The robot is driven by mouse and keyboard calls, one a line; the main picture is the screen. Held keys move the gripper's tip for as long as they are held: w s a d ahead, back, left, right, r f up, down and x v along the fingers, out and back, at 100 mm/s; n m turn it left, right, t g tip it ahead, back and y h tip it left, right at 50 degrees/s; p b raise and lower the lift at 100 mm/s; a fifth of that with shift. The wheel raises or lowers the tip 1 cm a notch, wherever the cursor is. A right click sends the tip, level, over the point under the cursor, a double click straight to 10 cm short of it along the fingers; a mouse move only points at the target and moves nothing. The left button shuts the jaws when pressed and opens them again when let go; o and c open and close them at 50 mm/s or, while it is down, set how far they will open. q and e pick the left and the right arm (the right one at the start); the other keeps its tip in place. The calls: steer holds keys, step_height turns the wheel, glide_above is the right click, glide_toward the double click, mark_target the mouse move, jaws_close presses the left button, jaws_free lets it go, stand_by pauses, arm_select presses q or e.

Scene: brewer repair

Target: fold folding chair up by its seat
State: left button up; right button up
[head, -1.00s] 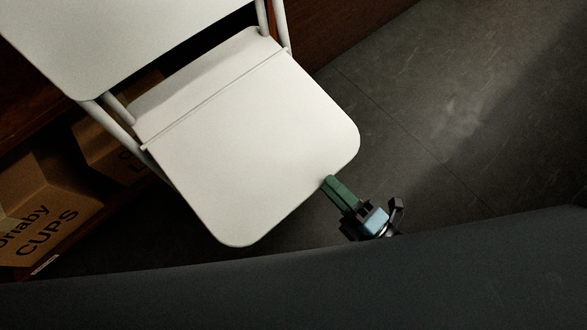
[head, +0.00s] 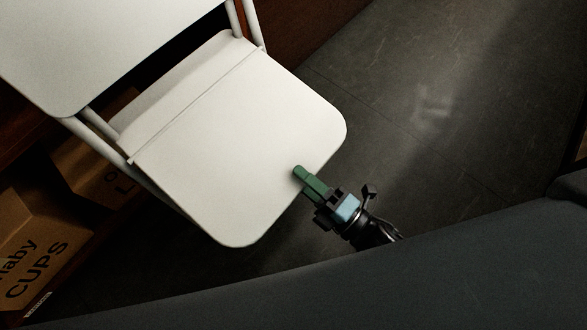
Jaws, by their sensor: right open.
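The white folding chair is unfolded, with its flat seat (head: 235,145) level or nearly so and its backrest (head: 95,45) at the upper left. My right gripper (head: 300,174) is at the seat's front edge, on the right side of the picture. Its green fingers overlap the edge of the seat from above in this view. The gripper is open; the gap between its fingers is hard to see from here, and I cannot tell if a finger is under the seat. My left gripper is not in view.
Cardboard boxes (head: 40,245) with printed lettering sit on a low wooden shelf at the left, behind the chair. Dark tiled floor (head: 440,130) to the right of the chair is clear. A large dark surface (head: 330,295) fills the bottom of the picture.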

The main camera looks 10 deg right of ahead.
steer(key=shift+x, duration=1.35)
steer(key=shift+c, duration=0.3)
jaws_close()
